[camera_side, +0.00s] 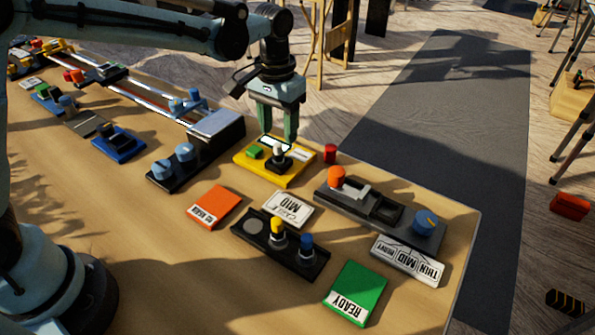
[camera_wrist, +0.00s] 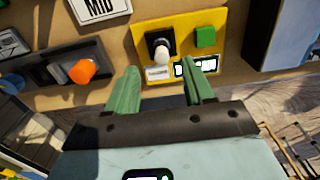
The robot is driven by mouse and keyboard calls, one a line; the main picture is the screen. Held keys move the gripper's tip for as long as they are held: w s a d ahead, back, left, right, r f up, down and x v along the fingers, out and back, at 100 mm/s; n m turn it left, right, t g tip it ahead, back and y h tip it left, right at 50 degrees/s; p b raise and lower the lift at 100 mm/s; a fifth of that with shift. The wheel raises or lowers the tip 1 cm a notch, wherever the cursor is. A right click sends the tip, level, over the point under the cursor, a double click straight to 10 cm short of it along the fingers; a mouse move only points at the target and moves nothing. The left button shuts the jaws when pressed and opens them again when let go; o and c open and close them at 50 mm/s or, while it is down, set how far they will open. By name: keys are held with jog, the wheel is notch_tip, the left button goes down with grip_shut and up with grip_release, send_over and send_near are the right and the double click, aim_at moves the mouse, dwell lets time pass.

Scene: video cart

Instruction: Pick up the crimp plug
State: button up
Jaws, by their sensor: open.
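No readable label tells which piece is the crimp plug. My gripper (camera_side: 278,133) is open, fingers down, above the yellow plate (camera_side: 261,175). A white-topped piece on a black base (camera_side: 278,149) stands on that plate, just below the fingertips in the side view; I cannot tell whether they touch it. In the wrist view my gripper (camera_wrist: 158,78) has both fingers apart with nothing between them, and the white-topped piece (camera_wrist: 158,55) lies beyond them. A yellow-topped plug (camera_side: 276,226) and a blue-topped plug (camera_side: 306,243) stand upright in a black rack (camera_side: 285,258).
A dark device with an orange knob (camera_side: 336,176) and a blue dial (camera_side: 425,222) stands right. A red cylinder (camera_side: 330,153) stands behind it. An orange block (camera_side: 214,205), a MID card (camera_side: 289,208) and a green READY block (camera_side: 356,291) lie in front. Bench is bare front left.

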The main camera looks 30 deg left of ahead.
aim_at(278, 144)
jog(key=shift+s+a+f, duration=0.1)
jog(key=shift+a+f, duration=0.05)
jog(key=shift+f, duration=2.65)
jog(key=shift+c, duration=0.4)
grip_shut()
